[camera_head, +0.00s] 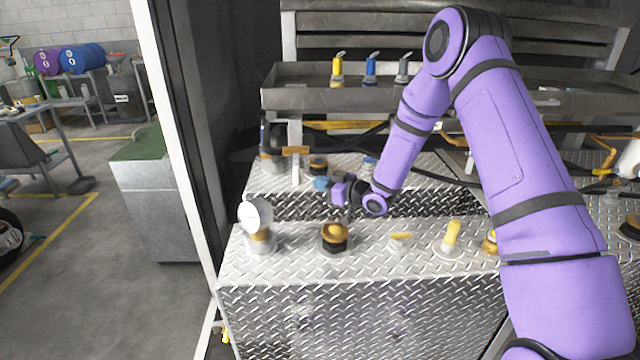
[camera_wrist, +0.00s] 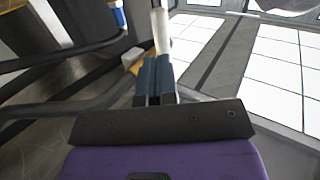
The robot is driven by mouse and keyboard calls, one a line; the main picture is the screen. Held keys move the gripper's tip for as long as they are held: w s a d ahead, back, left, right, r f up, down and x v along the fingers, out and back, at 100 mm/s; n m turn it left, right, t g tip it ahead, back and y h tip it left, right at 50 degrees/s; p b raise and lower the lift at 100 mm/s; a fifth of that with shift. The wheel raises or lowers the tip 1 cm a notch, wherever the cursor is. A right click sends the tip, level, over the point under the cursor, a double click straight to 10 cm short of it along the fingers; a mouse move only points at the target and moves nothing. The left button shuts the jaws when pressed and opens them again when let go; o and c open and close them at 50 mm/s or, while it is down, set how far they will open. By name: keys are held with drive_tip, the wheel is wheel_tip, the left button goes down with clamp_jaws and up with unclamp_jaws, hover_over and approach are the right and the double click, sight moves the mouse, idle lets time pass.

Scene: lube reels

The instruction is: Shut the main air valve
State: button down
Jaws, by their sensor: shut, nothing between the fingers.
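A yellow-orange lever handle (camera_head: 295,150) sits by an upright pale pipe (camera_head: 296,168) at the back left of the diamond-plate bench; it looks like the air valve, but no label is readable. In the wrist view, an orange part (camera_wrist: 136,67) with a pale end shows just beyond the fingertips, partly hidden by them. My gripper (camera_head: 321,184) is above the bench, just right of and nearer than the lever. Its blue fingers (camera_wrist: 155,80) are shut and empty. I cannot tell whether they touch the orange part or which way the valve is set.
A round white gauge (camera_head: 256,214), a black and orange knob (camera_head: 335,238) and a yellow-topped fitting (camera_head: 450,236) stand along the front ledge. Another dark, orange-topped knob (camera_head: 318,165) is close behind my gripper. A grey tray (camera_head: 300,98) holds coloured nozzles above. Dark hoses cross behind.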

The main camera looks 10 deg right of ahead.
drive_tip(key=f+v, duration=0.1)
drive_tip(key=v, duration=0.8)
drive_tip(key=s+d+r+m+h, duration=0.2)
drive_tip(key=s+r+h, duration=0.15)
drive_tip(key=r, duration=0.35)
drive_tip(key=s+d+r+m+g+h, duration=0.15)
drive_tip(key=r+h, duration=0.25)
drive_tip(key=r, duration=0.4)
drive_tip(key=s+d+r+m+t+h, duration=0.1)
drive_tip(key=s+d+r+h, duration=0.25)
drive_tip(key=r, duration=0.35)
drive_tip(key=s+a+r+m+g, duration=0.1)
drive_tip(key=s+r+m+g, duration=0.1)
drive_tip(key=s, duration=1.3)
drive_tip(key=s+a+r+m+g+h, duration=0.1)
drive_tip(key=s+r+m+g, duration=0.2)
drive_tip(key=s, duration=1.2)
drive_tip(key=shift+s+a+r+g, duration=0.25)
drive_tip(key=shift+r+g, duration=0.4)
drive_tip(key=shift+r, duration=0.35)
drive_tip(key=shift+d, duration=0.15)
